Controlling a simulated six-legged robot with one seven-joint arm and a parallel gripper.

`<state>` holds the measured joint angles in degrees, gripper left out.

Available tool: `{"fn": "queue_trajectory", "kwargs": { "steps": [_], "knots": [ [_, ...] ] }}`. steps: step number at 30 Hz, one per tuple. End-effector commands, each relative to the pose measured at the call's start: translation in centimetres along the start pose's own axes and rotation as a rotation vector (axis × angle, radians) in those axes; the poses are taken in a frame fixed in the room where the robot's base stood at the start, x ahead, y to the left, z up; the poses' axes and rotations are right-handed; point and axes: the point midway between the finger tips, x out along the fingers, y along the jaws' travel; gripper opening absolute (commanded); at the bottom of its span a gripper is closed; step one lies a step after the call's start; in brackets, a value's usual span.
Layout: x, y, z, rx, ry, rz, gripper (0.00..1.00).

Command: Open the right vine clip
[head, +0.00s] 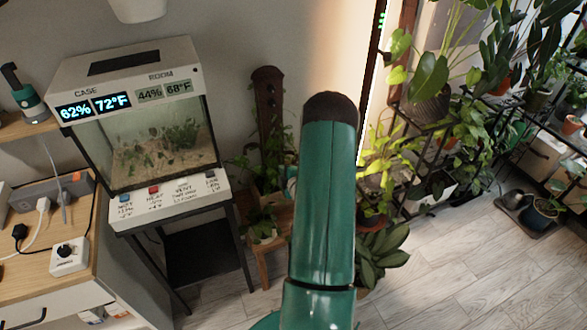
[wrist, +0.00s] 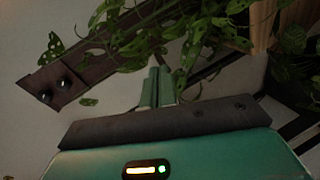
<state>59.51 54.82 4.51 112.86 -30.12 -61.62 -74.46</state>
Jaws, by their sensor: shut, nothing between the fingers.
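My gripper (wrist: 157,72) shows in the wrist view with its two green fingers together and nothing between them. The fingertips are close to trailing green vine leaves (wrist: 130,50). A dark brown board (wrist: 95,70) runs slanting behind the leaves, with two round dark knobs (wrist: 54,89) near its left end. In the head view a dark brown upright board (head: 268,115) stands against the wall, left of my green arm. My gripper is hidden behind my arm there. I cannot pick out the right vine clip for certain in either view; leaves cover part of the board.
A lit glass terrarium case (head: 160,140) stands on a dark stand at left. A wooden stool (head: 272,235) with plants is beside it. Many potted plants crowd racks (head: 460,130) at right. The wooden floor (head: 470,270) is clear at front right.

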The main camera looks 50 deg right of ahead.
Motion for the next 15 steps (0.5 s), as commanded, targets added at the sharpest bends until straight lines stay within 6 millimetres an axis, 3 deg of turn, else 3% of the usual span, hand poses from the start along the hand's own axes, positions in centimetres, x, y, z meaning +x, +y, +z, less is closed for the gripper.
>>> {"fn": "queue_trajectory", "kwargs": {
  "steps": [1,6,11,15],
  "knots": [
    [-0.5,-2.1,1.9,-0.011,-0.007,0.025,0.0],
    [-1.9,-5.8,5.1,-0.059,-0.017,0.117,0.0],
    [-2.2,-6.8,6.0,-0.077,-0.022,0.153,0.0],
    [-1.0,-6.5,6.0,-0.08,-0.022,0.157,0.0]
  ]
}}
